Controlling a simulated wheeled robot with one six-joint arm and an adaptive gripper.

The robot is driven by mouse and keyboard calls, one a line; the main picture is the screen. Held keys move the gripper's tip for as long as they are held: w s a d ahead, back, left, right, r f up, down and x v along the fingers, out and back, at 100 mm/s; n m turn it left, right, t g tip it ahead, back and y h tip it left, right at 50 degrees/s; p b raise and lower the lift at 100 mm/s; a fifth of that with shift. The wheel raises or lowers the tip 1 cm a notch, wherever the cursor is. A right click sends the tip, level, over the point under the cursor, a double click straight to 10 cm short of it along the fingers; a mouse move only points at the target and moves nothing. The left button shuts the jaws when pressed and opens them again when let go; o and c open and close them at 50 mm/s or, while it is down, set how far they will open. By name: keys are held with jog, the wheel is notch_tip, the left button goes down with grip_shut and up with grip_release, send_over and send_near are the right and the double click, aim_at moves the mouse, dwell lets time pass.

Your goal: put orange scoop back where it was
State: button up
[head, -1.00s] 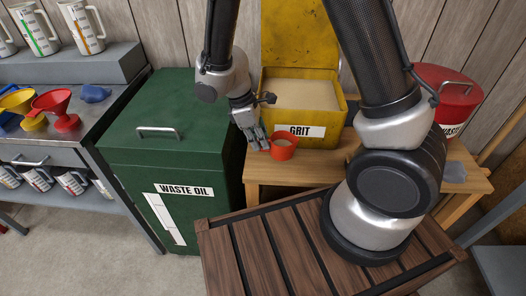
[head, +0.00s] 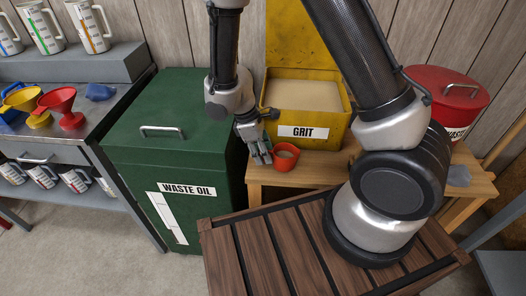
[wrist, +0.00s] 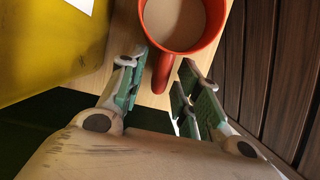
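The orange scoop (head: 286,158), a cup with a handle, is upright on the wooden bench (head: 262,176), in front of the yellow grit box (head: 325,134). Its inside looks pale tan. In the wrist view the scoop (wrist: 192,52) is at the top, its handle pointing toward me. My gripper (head: 264,157) is just left of the scoop in the head view. In the wrist view my gripper's (wrist: 162,66) green-padded fingers are apart, one on each side of the handle, with visible gaps.
The green waste oil bin (head: 170,145) stands left of the bench. A red lidded can (head: 447,92) is on the bench's right. A slatted wooden surface (head: 262,262) lies in front. Funnels (head: 60,108) and jugs stand on the left shelving.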

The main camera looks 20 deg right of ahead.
jog(key=shift+r, duration=0.1)
jog(key=v, duration=1.2)
jog(key=d+r+m+t+y, duration=0.1)
jog(key=d+r+m+y, duration=0.15)
jog(key=d+r, duration=0.45)
jog(key=s+d+r+m+t, duration=0.4)
jog(key=s+d+r+m, duration=0.7)
jog(key=s+d+r, duration=0.3)
jog(key=shift+s+d+r+t+y, duration=0.2)
jog(key=shift+s+d+t+y, duration=0.25)
jog(key=shift+s+d, duration=0.1)
